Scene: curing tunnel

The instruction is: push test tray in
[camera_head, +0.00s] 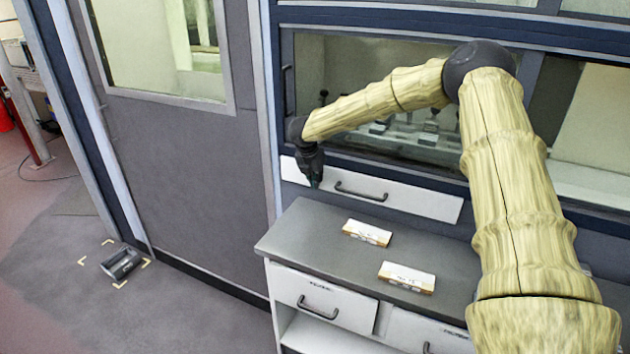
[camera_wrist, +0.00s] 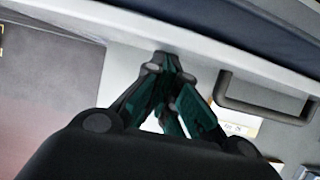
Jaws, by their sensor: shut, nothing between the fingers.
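The test tray (camera_head: 420,200) shows as a long white front with a dark bar handle (camera_head: 361,192), set low in the blue-grey wall below the window. Its white front also fills much of the wrist view (camera_wrist: 125,70), with the handle (camera_wrist: 262,102) at right. My gripper (camera_head: 315,184) is shut and empty, its fingers pointing at the tray front left of the handle. In the wrist view the fingertips (camera_wrist: 168,60) meet close to the white face; I cannot tell whether they touch it. How far the tray stands out is unclear.
A grey-topped cabinet (camera_head: 300,232) with white drawers stands below the tray. Two small labelled boxes (camera_head: 367,232) (camera_head: 406,277) lie on its top. A dark device (camera_head: 121,263) sits on the floor at left between yellow corner marks. The floor there is otherwise clear.

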